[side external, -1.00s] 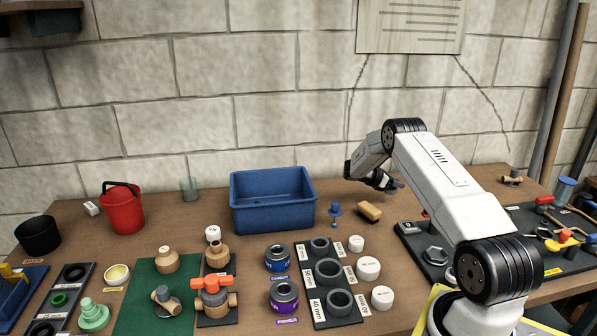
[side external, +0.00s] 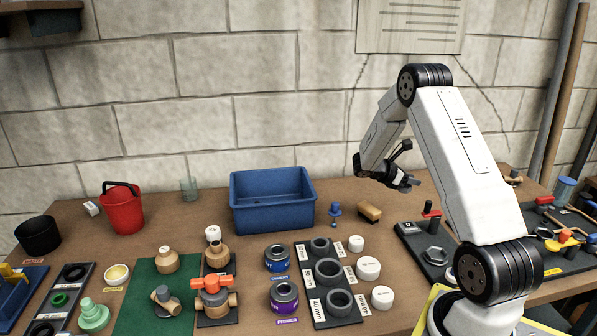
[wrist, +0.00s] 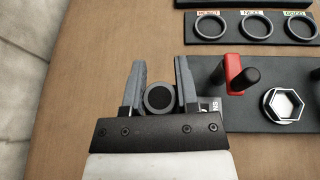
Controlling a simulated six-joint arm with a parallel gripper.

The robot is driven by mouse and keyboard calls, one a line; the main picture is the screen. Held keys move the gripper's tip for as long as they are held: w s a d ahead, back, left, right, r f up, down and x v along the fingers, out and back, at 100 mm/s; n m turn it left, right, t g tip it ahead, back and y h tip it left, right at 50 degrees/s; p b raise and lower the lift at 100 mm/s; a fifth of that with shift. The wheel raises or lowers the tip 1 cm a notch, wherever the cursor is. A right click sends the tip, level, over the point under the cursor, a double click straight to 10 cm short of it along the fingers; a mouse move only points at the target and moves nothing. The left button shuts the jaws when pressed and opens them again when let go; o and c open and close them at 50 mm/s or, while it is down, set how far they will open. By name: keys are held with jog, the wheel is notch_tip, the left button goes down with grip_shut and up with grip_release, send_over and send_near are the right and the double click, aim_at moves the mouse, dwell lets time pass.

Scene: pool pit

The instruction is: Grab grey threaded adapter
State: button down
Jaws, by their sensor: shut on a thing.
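The grey threaded adapter (wrist: 159,97) is a round grey piece with a dark opening, seen end-on in the wrist view. My gripper (wrist: 158,78) has a finger on each side of it and is shut on it. In the side view, my gripper (side external: 406,182) is above the right part of the bench, to the left of the black board with the hex nut. The adapter is too small and too covered by the fingers to make out clearly there.
Close to the right stands a black board (side external: 412,236) with a red-handled piece (side external: 431,209) and a hex nut (side external: 434,255). A tan block (side external: 369,212), a blue fitting (side external: 335,209) and a blue bin (side external: 272,216) lie to the left.

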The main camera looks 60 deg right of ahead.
jog(key=shift+s+a+r, duration=0.45)
jog(key=shift+s+a, duration=0.15)
jog(key=shift+a, duration=0.15)
jog(key=shift+r, duration=0.1)
